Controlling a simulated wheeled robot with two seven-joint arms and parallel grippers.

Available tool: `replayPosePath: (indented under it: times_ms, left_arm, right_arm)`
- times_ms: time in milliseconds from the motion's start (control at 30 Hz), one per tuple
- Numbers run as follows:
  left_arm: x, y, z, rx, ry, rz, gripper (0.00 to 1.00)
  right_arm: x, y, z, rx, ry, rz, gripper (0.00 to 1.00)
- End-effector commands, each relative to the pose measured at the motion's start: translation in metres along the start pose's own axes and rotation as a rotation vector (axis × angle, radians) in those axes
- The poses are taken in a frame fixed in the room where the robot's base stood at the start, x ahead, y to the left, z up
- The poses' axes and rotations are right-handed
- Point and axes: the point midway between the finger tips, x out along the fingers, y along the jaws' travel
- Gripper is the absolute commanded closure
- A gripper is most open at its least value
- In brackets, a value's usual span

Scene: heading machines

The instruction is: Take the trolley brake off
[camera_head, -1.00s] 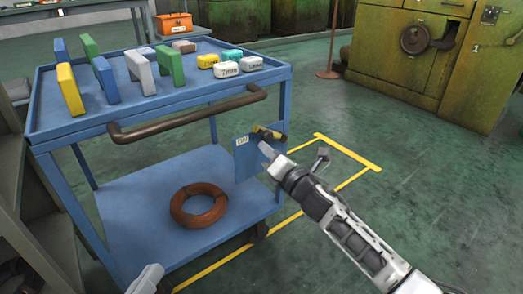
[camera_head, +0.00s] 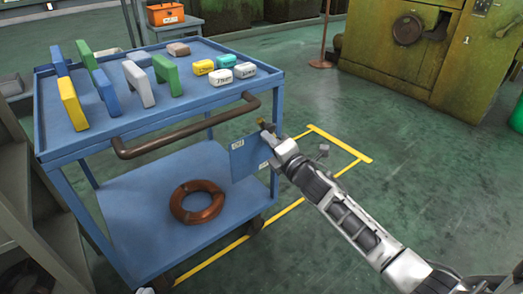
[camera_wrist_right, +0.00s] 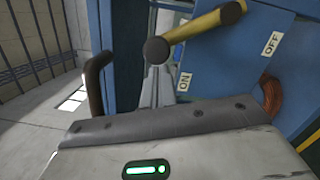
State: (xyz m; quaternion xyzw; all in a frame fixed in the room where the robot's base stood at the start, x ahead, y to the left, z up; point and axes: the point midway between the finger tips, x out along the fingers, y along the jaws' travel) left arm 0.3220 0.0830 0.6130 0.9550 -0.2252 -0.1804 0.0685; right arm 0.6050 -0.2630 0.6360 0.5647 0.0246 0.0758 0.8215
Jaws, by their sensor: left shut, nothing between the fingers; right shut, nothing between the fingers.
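The blue trolley (camera_head: 160,145) has a blue brake panel (camera_head: 243,160) at its right front corner. In the right wrist view, the panel (camera_wrist_right: 225,75) bears an ON label (camera_wrist_right: 184,82) and an OFF label (camera_wrist_right: 271,43). A yellow brake lever (camera_wrist_right: 205,28) with a dark round knob (camera_wrist_right: 157,48) lies across it, the knob on the ON label's side. My right gripper (camera_head: 268,134) is shut and empty at the panel; its fingertips (camera_wrist_right: 156,75) are just below the knob, contact unclear. My left gripper (camera_head: 145,290) is shut, only its tip showing at the bottom edge.
The trolley's brown handle (camera_head: 185,130) runs along its front. Coloured blocks stand on its top, and a brown ring (camera_head: 197,202) lies on its lower shelf. Yellow lines (camera_head: 340,143) mark the floor. Green machines (camera_head: 410,50) stand behind; the floor at right is open.

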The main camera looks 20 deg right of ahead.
Motion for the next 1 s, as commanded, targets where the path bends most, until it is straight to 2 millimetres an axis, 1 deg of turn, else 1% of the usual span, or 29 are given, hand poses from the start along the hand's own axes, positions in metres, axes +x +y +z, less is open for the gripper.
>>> replayPosePath:
  times_ms: [133,633,767,867,933,967,1000]
  left_arm:
    - [0.001,-0.002,0.003,-0.003,-0.027,-0.008,1.00]
    - [0.002,-0.003,0.005,-0.005,-0.033,-0.009,1.00]
    - [0.003,-0.003,0.007,-0.006,-0.029,-0.008,1.00]
    - [0.004,-0.004,0.008,-0.007,-0.016,-0.006,1.00]
    - [0.004,-0.003,0.007,-0.012,0.002,-0.001,1.00]
    - [0.001,0.000,-0.003,-0.013,0.014,0.003,1.00]
    - [-0.001,0.002,-0.008,-0.010,0.016,0.004,1.00]
  right_arm:
    - [0.001,0.002,0.004,0.029,-0.001,-0.004,1.00]
    - [0.000,0.001,0.003,0.036,0.000,-0.005,1.00]
    - [0.000,0.000,-0.008,0.038,0.003,-0.004,1.00]
    - [-0.002,-0.001,-0.026,0.041,0.006,-0.003,1.00]
    - [-0.003,-0.001,-0.042,0.043,0.007,-0.002,1.00]
    - [-0.011,0.001,-0.041,0.039,0.006,-0.005,1.00]
    - [-0.022,0.002,-0.038,0.037,0.007,-0.007,1.00]
